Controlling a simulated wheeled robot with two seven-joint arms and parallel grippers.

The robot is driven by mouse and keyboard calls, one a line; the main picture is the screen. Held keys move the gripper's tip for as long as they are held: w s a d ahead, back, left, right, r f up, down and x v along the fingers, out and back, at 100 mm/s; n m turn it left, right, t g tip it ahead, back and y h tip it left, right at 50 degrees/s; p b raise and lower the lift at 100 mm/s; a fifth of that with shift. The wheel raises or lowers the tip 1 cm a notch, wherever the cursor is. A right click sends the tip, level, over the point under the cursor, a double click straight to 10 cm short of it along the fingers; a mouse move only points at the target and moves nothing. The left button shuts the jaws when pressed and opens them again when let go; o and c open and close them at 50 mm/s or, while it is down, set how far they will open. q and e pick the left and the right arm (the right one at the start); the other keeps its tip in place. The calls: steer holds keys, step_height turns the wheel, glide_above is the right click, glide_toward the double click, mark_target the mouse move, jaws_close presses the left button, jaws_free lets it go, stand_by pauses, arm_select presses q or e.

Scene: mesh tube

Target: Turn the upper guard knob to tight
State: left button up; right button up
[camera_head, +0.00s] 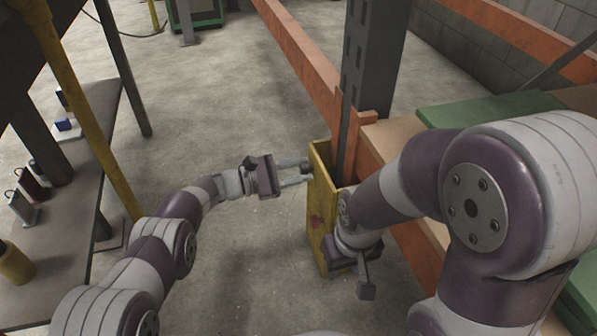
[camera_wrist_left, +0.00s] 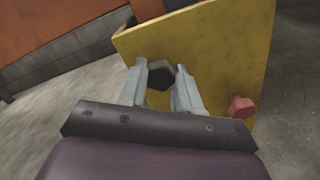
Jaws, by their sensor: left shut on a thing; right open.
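The yellow guard (camera_head: 318,210) stands around the foot of the grey rack post. In the left wrist view its yellow face (camera_wrist_left: 215,45) fills the upper middle. A dark knob (camera_wrist_left: 160,76) on that face sits between the fingers of my left gripper (camera_wrist_left: 163,72), which is shut on it. A red knob (camera_wrist_left: 241,107) is lower on the same face, to the right. In the head view my left gripper (camera_head: 306,171) reaches the guard's upper left side, and the dark knob cannot be made out. My right gripper (camera_head: 366,270) is open beside the guard's lower right; its fingers are partly hidden.
The grey post (camera_head: 365,80) rises from the guard, with orange rack beams (camera_head: 300,50) and shelf boards (camera_head: 400,140) beside it. A bench (camera_head: 70,200) with small items and a yellow pole (camera_head: 95,120) stand at left. The floor between is clear.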

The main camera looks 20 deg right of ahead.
arm_select(q)
steer(key=shift+f+m, duration=0.1)
steer(key=shift+m, duration=1.5)
steer(key=o, duration=1.1)
steer(key=shift+c, duration=0.2)
steer(key=shift+a+r, duration=0.2)
steer(key=shift+a, duration=0.15)
steer(key=a+p, duration=0.5)
steer(key=a, duration=0.7)
steer(key=shift+s+f+p, duration=0.15)
steer(key=shift+s+p, duration=0.1)
steer(key=shift+p, duration=0.15)
